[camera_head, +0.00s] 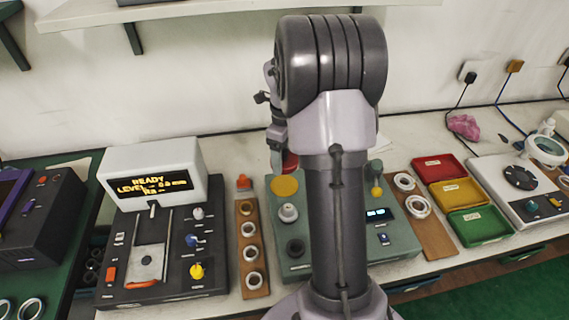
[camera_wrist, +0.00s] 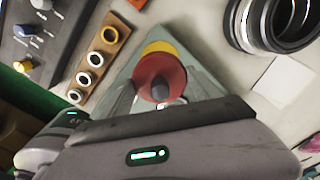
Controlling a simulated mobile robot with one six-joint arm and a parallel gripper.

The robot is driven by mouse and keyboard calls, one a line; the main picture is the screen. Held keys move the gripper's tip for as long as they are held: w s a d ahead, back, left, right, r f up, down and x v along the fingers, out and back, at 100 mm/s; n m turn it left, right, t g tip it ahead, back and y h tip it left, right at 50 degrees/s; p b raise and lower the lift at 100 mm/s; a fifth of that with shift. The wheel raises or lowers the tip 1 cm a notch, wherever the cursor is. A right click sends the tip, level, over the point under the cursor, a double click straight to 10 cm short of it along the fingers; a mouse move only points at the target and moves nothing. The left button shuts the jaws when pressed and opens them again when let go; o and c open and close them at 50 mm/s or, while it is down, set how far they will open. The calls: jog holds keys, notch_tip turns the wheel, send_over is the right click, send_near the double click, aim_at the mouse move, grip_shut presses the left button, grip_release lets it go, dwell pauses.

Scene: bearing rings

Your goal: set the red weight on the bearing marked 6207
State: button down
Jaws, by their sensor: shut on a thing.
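The red weight (camera_wrist: 172,68) is a round disc with a dark knob, seen in the wrist view. My gripper (camera_wrist: 160,95) is shut on it and holds it by the green-grey device with a yellow disc. In the head view the weight (camera_head: 290,162) shows as a small red edge, partly hidden by my arm, over the yellow disc (camera_head: 285,187). Several ring bearings lie on a left wooden board (camera_head: 240,283), and more on a right wooden board (camera_head: 440,249). I cannot read any marking 6207.
A black tester with a lit display (camera_head: 150,186) stands left. The green-grey device (camera_head: 400,245) stands between the boards. Red (camera_head: 439,168), yellow (camera_head: 458,195) and green (camera_head: 480,226) trays lie right, beside a white device with a black dial (camera_head: 495,190).

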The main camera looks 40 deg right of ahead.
aim_at(285, 150)
jog(key=shift+r+p, duration=2.55)
jog(key=shift+r, duration=1.25)
jog(key=shift+f, duration=0.15)
